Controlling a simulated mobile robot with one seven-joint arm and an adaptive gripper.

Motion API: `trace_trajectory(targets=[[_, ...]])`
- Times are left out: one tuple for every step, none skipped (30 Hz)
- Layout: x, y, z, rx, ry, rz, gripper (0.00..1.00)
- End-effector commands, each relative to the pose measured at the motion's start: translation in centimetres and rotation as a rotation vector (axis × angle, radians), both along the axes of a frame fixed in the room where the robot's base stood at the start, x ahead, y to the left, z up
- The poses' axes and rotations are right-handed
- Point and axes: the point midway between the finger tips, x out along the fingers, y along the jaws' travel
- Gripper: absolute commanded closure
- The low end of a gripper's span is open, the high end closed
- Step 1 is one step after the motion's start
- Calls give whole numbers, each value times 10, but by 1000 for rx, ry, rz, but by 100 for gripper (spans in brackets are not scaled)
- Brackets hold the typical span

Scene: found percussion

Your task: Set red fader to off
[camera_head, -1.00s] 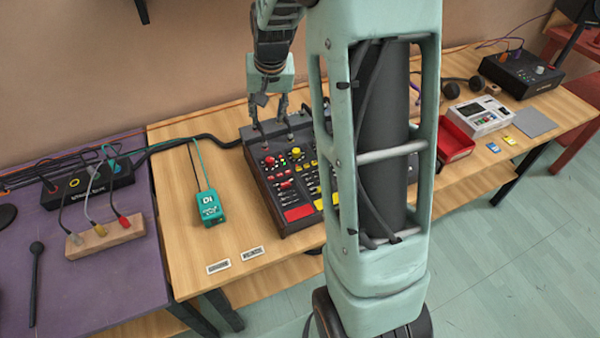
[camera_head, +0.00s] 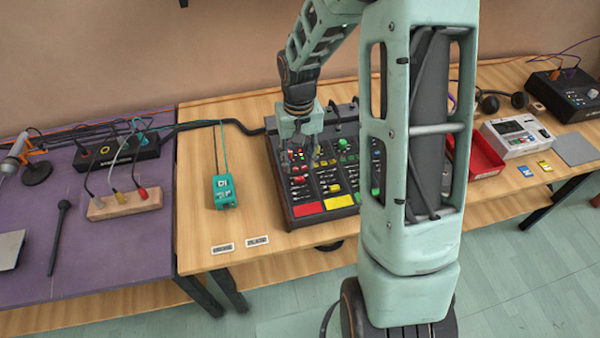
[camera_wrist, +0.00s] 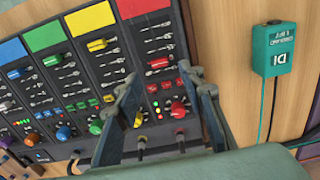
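The mixer (camera_head: 285,205) stands on the wooden table with colored columns. In the wrist view its blue, green, yellow and red bands (camera_wrist: 140,7) show at the top. The red fader (camera_wrist: 158,63) has a wide red cap on the red column, below the red band. A red knob (camera_wrist: 179,109) sits further down that column. My gripper (camera_wrist: 168,82) is open, with its two fingers on either side of the red column and nothing between them visibly held. In the head view my gripper (camera_head: 300,158) hangs over the mixer's left side and partly hides that column. I cannot tell whether it touches the panel.
A teal DI box (camera_head: 224,191) lies left of the mixer, also in the wrist view (camera_wrist: 274,48). Cables run behind it. A red tray (camera_head: 487,158) and a white device (camera_head: 516,136) stand to the right. The table front left of the mixer is mostly clear.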

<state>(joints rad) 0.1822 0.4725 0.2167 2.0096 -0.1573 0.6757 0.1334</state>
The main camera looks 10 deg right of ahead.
Motion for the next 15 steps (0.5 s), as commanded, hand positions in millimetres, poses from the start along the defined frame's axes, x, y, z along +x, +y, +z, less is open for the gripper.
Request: trace_trajectory(targets=[[-1,0,-10,1,5,1,64],[-1,0,-16,1,5,1,64],[-1,0,-22,1,4,1,64],[-1,0,-27,1,4,1,64],[-1,0,-32,0,5,0,64],[-1,0,-37,0,3,0,64],[-1,0,-41,0,3,-1,64],[-1,0,-44,0,3,-1,64],[0,0,-48,0,2,-1,64],[0,0,-50,0,1,-1,64],[0,0,-52,0,2,-1,64],[0,0,-55,0,2,-1,64],[0,0,-56,0,1,-1,64],[0,0,-57,0,0,-1,64],[0,0,-58,0,0,-1,64]])
